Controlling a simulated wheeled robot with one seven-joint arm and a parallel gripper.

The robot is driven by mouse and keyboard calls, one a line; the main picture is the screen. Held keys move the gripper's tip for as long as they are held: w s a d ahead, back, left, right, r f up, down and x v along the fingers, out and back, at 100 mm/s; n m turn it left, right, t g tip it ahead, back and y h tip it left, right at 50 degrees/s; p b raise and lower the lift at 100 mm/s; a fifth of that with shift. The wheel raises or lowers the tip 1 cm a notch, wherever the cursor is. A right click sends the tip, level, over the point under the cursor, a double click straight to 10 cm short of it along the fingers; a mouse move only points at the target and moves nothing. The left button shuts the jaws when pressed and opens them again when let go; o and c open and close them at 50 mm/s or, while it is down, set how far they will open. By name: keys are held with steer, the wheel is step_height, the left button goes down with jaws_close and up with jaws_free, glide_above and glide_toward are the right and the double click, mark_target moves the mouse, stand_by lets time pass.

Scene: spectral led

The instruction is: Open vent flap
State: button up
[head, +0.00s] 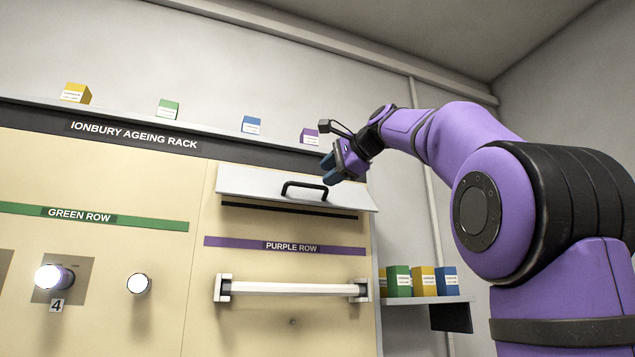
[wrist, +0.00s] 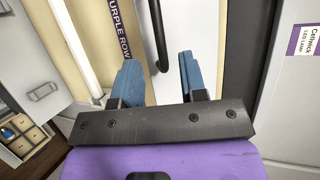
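The vent flap (head: 245,183) is a pale grey panel with a black bar handle (head: 304,185), above the purple row label. The flap leans outward at its lower edge, with a dark slot (head: 290,209) showing beneath it. My gripper (head: 328,168) is at the right end of the handle, its blue fingers toward the flap. In the wrist view my gripper (wrist: 160,62) has its fingers spread apart. The black handle (wrist: 157,35) shows between and beyond the fingertips, with gaps on both sides. The pale flap (wrist: 188,25) lies behind it. Contact with the handle cannot be told.
A white lamp tube (head: 290,289) sits in a holder below the purple label (head: 292,247). Small boxes stand on the top ledge, including a purple one (head: 309,136) close to my gripper. A side shelf (head: 430,300) holds several boxes. Lit lamps (head: 54,277) are at left.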

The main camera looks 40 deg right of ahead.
steer(key=v, duration=0.3)
steer(key=shift+s, duration=0.2)
stand_by(0.4)
steer(key=s+a+f+n+g, duration=0.3)
steer(key=s+a+f+n, duration=0.2)
steer(key=f, duration=1.3)
steer(key=s+a+f+n+g+h, duration=0.1)
steer(key=s+a+f+n+g, duration=0.2)
steer(key=f, duration=1.5)
steer(key=s+a+f+n+g, duration=0.3)
steer(key=s+a+f+n, duration=0.4)
steer(key=f, duration=1.1)
steer(key=s+n, duration=0.2)
steer(key=s, duration=0.1)
steer(key=shift+s+a+n+h, duration=0.2)
steer(key=shift+a+n+h, duration=0.2)
